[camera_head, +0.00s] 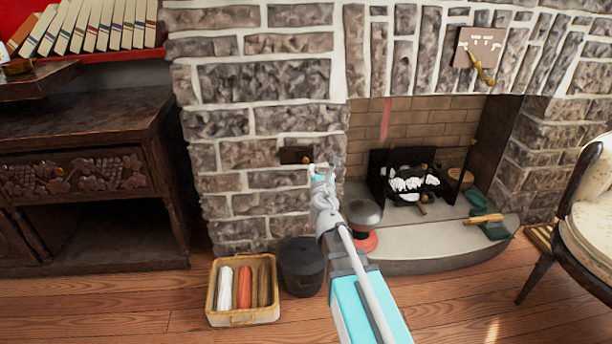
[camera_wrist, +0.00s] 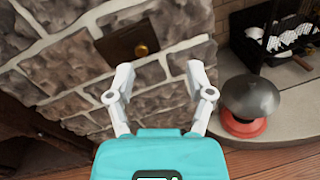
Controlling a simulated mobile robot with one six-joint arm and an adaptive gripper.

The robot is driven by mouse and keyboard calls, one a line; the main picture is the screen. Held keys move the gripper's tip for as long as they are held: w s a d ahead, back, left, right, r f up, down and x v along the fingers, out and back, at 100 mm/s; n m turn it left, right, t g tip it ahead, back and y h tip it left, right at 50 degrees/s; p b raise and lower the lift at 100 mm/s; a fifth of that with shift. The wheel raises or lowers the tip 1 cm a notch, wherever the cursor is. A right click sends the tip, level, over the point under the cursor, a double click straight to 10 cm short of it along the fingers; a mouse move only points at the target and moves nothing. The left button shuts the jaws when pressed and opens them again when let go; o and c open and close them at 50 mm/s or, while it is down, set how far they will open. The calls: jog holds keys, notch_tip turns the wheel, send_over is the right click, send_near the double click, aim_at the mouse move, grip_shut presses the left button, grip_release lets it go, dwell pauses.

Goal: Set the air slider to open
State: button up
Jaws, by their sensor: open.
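A dark brown plate with a small brass knob, which looks like the air slider (camera_head: 296,155), is set in the stone wall left of the fireplace opening. In the wrist view the slider (camera_wrist: 115,42) is at the upper left, with its brass knob (camera_wrist: 141,50) toward the plate's right end. My gripper (camera_head: 324,168) is in front of the wall, just right of and below the plate. In the wrist view my gripper (camera_wrist: 161,72) has its two fingers spread apart, with nothing between them. The knob lies beyond the fingertips, apart from them.
A fireplace with a black grate (camera_head: 410,182) is to the right. A grey dome on a red base (camera_head: 365,215) stands on the hearth. A dark bucket (camera_head: 302,268) and a basket (camera_head: 243,316) stand below. A plate with a brass lever (camera_head: 480,47) is at upper right.

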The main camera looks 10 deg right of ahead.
jog(key=a+f+n+b, duration=0.1)
jog(key=a+f+n+y+b, duration=0.1)
jog(key=f+n, duration=0.1)
jog(key=a+f+n+y+b, duration=0.1)
jog(key=shift+w+f+n+t+b, duration=0.1)
jog(key=shift+f+n+t+b, duration=0.2)
jog(key=shift+n+b, duration=0.1)
